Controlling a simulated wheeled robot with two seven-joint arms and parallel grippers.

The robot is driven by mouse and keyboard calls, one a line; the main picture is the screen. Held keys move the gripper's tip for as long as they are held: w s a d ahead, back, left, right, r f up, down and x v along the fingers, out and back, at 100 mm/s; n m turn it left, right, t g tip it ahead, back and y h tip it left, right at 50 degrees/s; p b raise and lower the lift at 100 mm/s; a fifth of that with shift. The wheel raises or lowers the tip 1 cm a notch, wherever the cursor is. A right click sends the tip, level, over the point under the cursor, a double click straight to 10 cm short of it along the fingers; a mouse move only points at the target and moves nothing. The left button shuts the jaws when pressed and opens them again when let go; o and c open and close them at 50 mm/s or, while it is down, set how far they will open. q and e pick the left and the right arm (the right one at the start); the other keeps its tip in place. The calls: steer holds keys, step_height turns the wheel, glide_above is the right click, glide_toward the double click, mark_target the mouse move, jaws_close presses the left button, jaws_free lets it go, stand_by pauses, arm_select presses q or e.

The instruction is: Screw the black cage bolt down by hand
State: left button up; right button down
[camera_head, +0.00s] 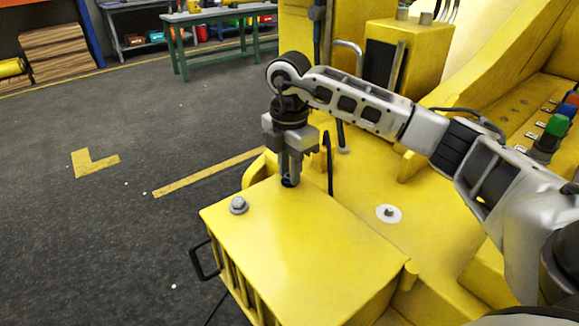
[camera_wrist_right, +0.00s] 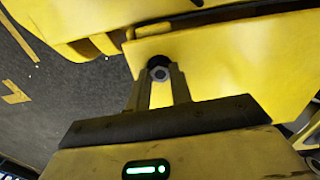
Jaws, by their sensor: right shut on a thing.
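The black cage bolt (camera_wrist_right: 160,73) sits at the far corner of the yellow cage's flat top, between my right gripper's fingertips. In the head view only a dark bit of the bolt (camera_head: 289,183) shows under the fingers. My right gripper (camera_head: 290,178) points straight down and is shut on the bolt; its fingers also show in the right wrist view (camera_wrist_right: 160,82). Whether the bolt is fully seated cannot be told. The yellow cage (camera_head: 290,250) has a black handle on its left side. My left gripper is not in view.
A white disc with a bolt (camera_head: 389,214) lies on the yellow deck to the right. Yellow machine blocks (camera_head: 425,55) and a black hose (camera_head: 328,160) stand close behind. The floor at left is clear.

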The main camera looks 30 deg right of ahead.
steer(key=c, duration=1.2)
jaws_free()
steer(key=shift+w+d+r, duration=0.1)
steer(key=shift+r, duration=0.25)
steer(key=shift+c, duration=0.2)
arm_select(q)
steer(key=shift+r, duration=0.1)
arm_select(e)
steer(key=shift+f, duration=0.15)
arm_select(q)
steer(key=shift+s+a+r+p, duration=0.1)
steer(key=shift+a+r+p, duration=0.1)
steer(key=shift+p, duration=0.5)
arm_select(e)
step_height(320, 180, up, 16)
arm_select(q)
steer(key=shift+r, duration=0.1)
